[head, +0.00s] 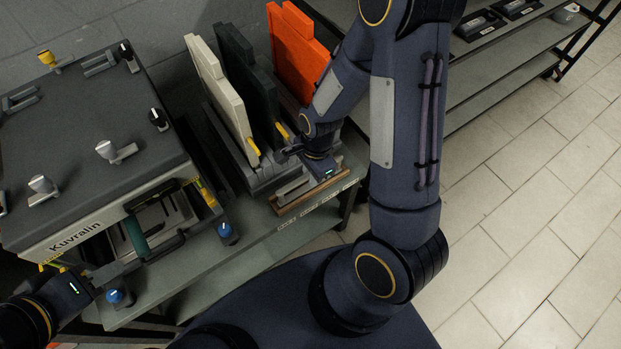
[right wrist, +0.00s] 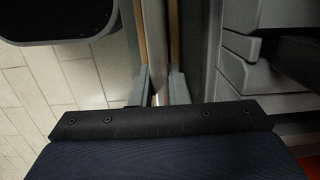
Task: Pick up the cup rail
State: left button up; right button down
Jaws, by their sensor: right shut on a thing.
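The cup rail (head: 318,198) is a low strip with wooden edges and a pale metal middle. In the head view it is at the front right of the grey bench, before the upright boards. My right gripper is over it in that view, its tips hidden by its own body. In the right wrist view, the two fingertips (right wrist: 159,88) are closed on the narrow metal strip of the rail (right wrist: 157,45), one on each side. My left gripper (head: 92,281) is low at the left, by the front of the Kuvralin machine; its fingers are too dark to read.
The Kuvralin machine (head: 80,145) with knobs fills the left. White (head: 222,95), black (head: 248,75) and orange (head: 297,55) boards stand behind the rail. Blue knobs (head: 227,232) are along the bench's front edge. A shelf stands at upper right; tiled floor is free right.

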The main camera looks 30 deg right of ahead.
jog(key=shift+r, duration=0.15)
notch_tip(320, 180, up, 23)
jog(key=p, duration=1.1)
